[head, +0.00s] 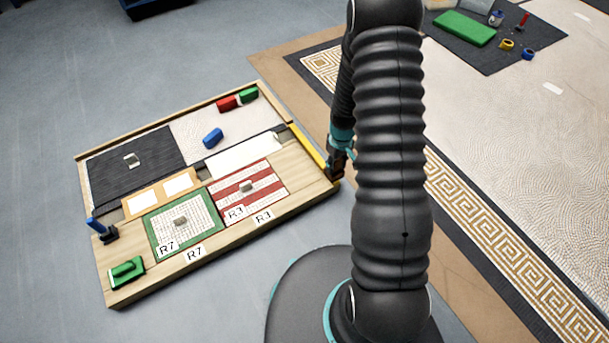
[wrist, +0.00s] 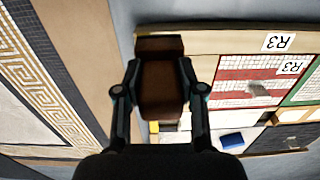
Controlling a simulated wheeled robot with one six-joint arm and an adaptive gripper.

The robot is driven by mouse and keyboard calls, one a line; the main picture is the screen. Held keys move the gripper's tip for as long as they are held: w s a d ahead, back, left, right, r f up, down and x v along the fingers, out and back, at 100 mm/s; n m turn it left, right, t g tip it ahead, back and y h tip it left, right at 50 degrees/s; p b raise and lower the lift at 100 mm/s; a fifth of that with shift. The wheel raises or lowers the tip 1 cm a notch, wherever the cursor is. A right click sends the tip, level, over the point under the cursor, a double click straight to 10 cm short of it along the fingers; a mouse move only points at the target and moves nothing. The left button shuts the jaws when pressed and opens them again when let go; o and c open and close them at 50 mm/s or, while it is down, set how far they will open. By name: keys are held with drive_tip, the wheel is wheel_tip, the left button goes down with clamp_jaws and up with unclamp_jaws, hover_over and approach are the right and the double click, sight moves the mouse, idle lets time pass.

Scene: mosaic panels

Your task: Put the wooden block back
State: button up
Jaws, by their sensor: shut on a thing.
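My gripper (head: 338,158) is at the right end of the wooden board, partly hidden by my arm. In the wrist view, its two fingers (wrist: 160,92) are closed on the sides of a dark brown wooden block (wrist: 161,84). A second brown part (wrist: 159,44) shows just beyond the block, over the board's corner; I cannot tell if it belongs to the same block. In the head view, the block shows only as a small dark shape (head: 334,172) at the board's right corner. Whether it touches the board is unclear.
The board (head: 232,232) holds a green-framed panel (head: 160,250) marked R7 and a red-striped panel (head: 262,171) marked R3. A yellow bar (head: 306,146) lies near the gripper. Blue (head: 213,138), red (head: 227,103) and green (head: 249,95) blocks lie farther back. Patterned mosaic floor is right.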

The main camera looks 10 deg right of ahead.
drive_tip(key=shift+w+a+f+b, duration=0.1)
drive_tip(key=shift+w+a+f, duration=0.95)
drive_tip(key=shift+a+f, duration=0.6)
drive_tip(key=shift+w+a+f+b, duration=0.1)
drive_tip(key=shift+w+a+f, duration=1.1)
drive_tip(key=shift+f, duration=0.7)
drive_tip(key=shift+w+a+f+b, duration=0.1)
drive_tip(key=shift+w+a+f, duration=0.85)
drive_tip(key=shift+a+f, duration=0.75)
drive_tip(key=shift+d+f, duration=0.1)
drive_tip(key=shift+f, duration=0.1)
drive_tip(key=o, duration=1.1)
drive_tip(key=shift+o, duration=0.2)
